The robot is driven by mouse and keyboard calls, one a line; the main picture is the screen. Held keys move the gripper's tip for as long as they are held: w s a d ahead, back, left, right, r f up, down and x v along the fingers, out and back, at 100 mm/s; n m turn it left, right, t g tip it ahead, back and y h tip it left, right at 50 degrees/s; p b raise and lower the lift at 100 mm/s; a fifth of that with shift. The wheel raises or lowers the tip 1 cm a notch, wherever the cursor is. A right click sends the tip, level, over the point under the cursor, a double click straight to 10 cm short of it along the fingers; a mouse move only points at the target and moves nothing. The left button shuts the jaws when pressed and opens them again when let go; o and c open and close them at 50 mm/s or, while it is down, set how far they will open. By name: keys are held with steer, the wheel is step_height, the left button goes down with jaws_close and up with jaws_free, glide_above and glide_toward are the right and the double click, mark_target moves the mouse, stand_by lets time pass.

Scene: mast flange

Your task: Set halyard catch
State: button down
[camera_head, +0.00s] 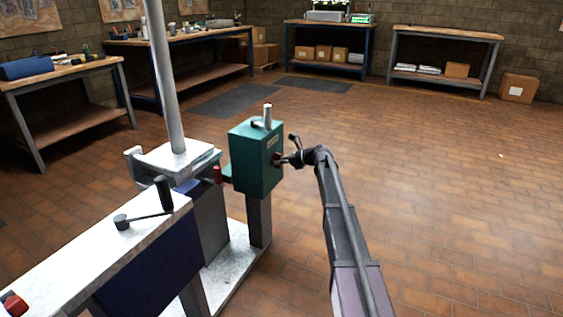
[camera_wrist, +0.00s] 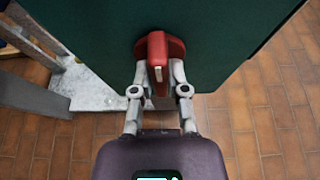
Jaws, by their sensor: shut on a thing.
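A teal box (camera_head: 256,157) stands on a grey post beside the mast (camera_head: 165,75). A small red catch (camera_head: 277,159) sits on the box's right-hand face. In the wrist view the red catch (camera_wrist: 157,50) has a raised grip on a rounded base against the dark green face (camera_wrist: 90,35). My gripper (camera_head: 287,159) reaches the box from the right. In the wrist view my gripper (camera_wrist: 160,75) has its fingers shut on the red catch, one finger on each side. The fingertips partly hide the catch's lower part.
A white-topped bench (camera_head: 90,255) with a black-handled crank (camera_head: 150,207) is at front left. A red lever (camera_head: 217,174) is left of the box. Workbenches (camera_head: 446,36) line the walls. The tiled floor right of my arm is clear.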

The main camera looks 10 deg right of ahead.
mark_target(272, 141)
steer(key=shift+s+a, duration=0.1)
steer(key=shift+a, duration=0.2)
steer(key=c, duration=0.6)
jaws_free()
steer(key=shift+f, duration=0.1)
steer(key=shift+c, duration=0.2)
steer(key=shift+d, duration=0.1)
steer(key=shift+d+r+p, duration=0.1)
steer(key=shift+r+p, duration=0.15)
steer(key=shift+p, duration=0.05)
step_height(272, 141, up, 9)
steer(key=p, duration=0.8)
steer(key=shift+f+p, duration=0.15)
steer(key=shift+p, duration=0.2)
